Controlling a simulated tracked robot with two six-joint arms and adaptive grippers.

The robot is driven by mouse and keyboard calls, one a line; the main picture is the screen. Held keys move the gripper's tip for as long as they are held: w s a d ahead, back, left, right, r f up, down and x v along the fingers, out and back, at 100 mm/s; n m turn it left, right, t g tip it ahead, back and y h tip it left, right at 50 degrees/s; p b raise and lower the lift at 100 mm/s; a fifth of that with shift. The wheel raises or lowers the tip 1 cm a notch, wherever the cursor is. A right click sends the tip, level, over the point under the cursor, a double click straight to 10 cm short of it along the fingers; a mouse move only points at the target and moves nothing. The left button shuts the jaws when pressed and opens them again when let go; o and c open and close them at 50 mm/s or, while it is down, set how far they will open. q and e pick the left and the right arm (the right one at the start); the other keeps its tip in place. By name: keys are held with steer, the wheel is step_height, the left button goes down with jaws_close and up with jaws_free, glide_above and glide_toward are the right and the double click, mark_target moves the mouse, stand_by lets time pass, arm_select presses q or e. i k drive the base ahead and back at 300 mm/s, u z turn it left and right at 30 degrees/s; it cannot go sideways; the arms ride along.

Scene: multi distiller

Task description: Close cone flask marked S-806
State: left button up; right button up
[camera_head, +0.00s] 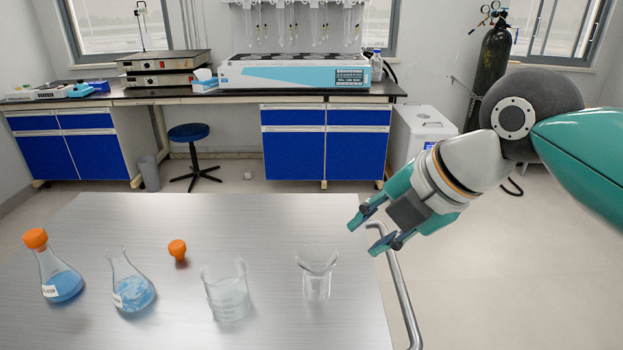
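A conical flask (130,288) with blue liquid and a white label stands open on the metal table. Its label is too small to read. To its left, a second conical flask (60,277) with blue liquid wears an orange cap. A loose orange stopper (178,250) stands on the table, behind and to the right of the open flask. My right gripper (364,232) is open and empty above the table's right edge, its fingers pointing down to the left, well apart from the stopper and the flasks. My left gripper is out of view.
A clear beaker (228,296) and a smaller flared glass vessel (317,280) stand on the table (250,220) between my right gripper and the flasks. A metal handrail (402,300) runs along the table's right edge. The back of the table is clear.

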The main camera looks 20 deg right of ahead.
mark_target(134, 292)
steer(key=k, duration=1)
